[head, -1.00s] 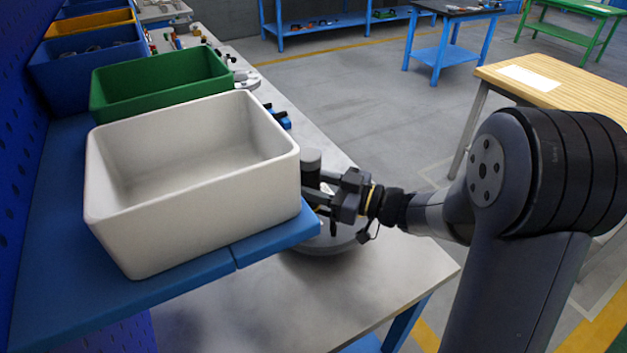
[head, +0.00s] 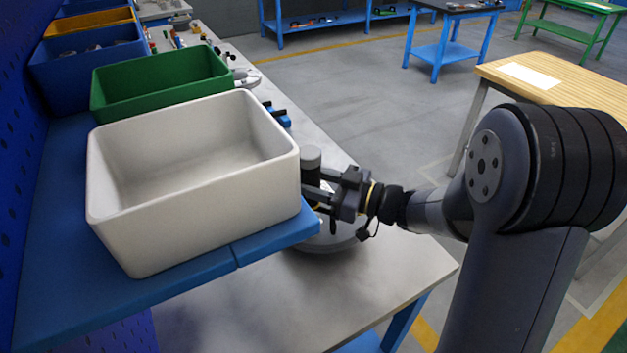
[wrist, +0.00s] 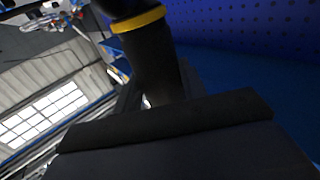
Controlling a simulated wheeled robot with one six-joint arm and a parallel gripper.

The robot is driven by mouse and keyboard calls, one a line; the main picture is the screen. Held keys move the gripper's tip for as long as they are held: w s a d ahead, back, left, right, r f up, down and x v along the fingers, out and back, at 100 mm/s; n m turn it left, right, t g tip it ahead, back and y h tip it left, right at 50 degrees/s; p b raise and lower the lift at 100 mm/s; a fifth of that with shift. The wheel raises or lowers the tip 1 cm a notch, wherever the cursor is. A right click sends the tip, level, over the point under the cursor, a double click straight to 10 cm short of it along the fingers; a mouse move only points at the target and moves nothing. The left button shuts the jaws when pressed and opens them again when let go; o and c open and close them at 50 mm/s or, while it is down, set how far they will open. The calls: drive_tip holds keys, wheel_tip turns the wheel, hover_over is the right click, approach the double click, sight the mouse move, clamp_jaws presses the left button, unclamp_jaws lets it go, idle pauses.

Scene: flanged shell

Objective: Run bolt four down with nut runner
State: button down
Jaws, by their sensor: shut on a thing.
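My gripper (head: 322,190) is shut on the nut runner (head: 311,160), a dark upright cylinder with a rounded grey top. The nut runner also shows in the wrist view (wrist: 155,55) as a dark body with a yellow band, between the dark fingers. Below it, the grey round flange of the shell (head: 335,242) lies on the bench, partly hidden by the gripper and the blue shelf. The bolts and the nut runner's lower end are hidden, so I cannot tell whether it sits on a bolt.
A white bin (head: 190,215) on a blue shelf (head: 190,290) stands close left of the nut runner. A green bin (head: 150,95) and blue bins are behind it. The bench's front part (head: 300,310) is clear. A wooden-topped table (head: 560,85) stands at the right.

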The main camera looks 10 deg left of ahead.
sight(312, 170)
drive_tip(key=shift+f+b, duration=1)
drive_tip(key=shift+f, duration=0.3)
idle(0.5)
drive_tip(key=shift+w+r+n+g+p, duration=0.1)
drive_tip(key=shift+r+n+g+p, duration=0.1)
drive_tip(key=shift+n+g+p, duration=0.7)
idle(0.6)
drive_tip(key=shift+f+m+b, duration=0.3)
drive_tip(key=shift+f+b, duration=0.1)
drive_tip(key=shift+b, duration=0.2)
idle(0.7)
drive_tip(key=shift+r, duration=0.1)
drive_tip(key=shift+r+p, duration=2.65)
drive_tip(key=shift+r, duration=0.3)
drive_tip(key=shift+a, duration=0.1)
